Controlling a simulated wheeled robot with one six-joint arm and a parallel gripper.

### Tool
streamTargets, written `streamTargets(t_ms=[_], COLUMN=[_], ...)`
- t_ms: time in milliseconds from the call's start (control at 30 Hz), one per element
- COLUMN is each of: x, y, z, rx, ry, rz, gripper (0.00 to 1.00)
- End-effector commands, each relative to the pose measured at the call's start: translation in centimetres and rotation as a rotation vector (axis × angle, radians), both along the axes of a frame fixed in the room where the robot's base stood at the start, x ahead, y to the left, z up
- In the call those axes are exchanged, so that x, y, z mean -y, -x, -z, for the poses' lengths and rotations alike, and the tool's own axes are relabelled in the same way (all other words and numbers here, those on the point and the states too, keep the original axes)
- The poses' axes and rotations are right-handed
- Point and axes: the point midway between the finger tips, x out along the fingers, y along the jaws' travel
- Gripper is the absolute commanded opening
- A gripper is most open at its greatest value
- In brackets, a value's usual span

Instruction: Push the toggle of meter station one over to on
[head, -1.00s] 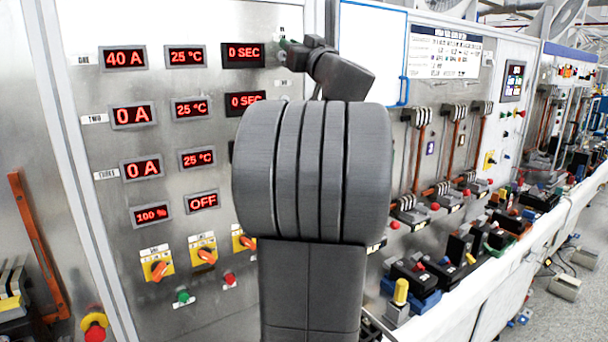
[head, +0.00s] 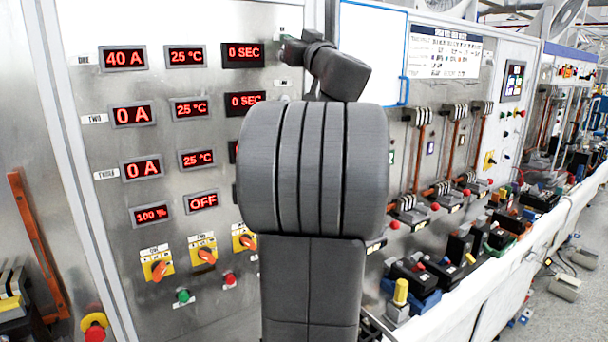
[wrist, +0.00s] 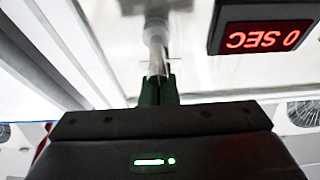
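The toggle of meter station one is a pale metal lever (wrist: 156,40) on a round base in the wrist view, which shows the panel upside down. My gripper (wrist: 158,88) has green fingers close together, right at the lever's tip. They look shut, and I cannot tell whether they touch it. In the head view my gripper (head: 288,46) reaches the panel right of the top row's 0 SEC display (head: 243,55). My wrist and arm hide the toggle there, so its on or off position is not clear.
The top row reads 40 A (head: 123,58) and 25 °C (head: 185,57). Rows two and three read 0 A, and a lower display reads OFF (head: 202,202). Orange rotary switches (head: 157,268) sit below. A blue-framed whiteboard (head: 372,45) is to the right of my gripper.

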Motion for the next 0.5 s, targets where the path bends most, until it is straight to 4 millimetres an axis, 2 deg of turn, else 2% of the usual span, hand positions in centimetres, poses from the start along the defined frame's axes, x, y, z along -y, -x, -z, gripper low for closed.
streamTargets(t_ms=[500], x=[-0.34], y=[-0.51], z=[-0.46], rx=[0.000], ry=[0.001], rz=[0.000], gripper=[0.00])
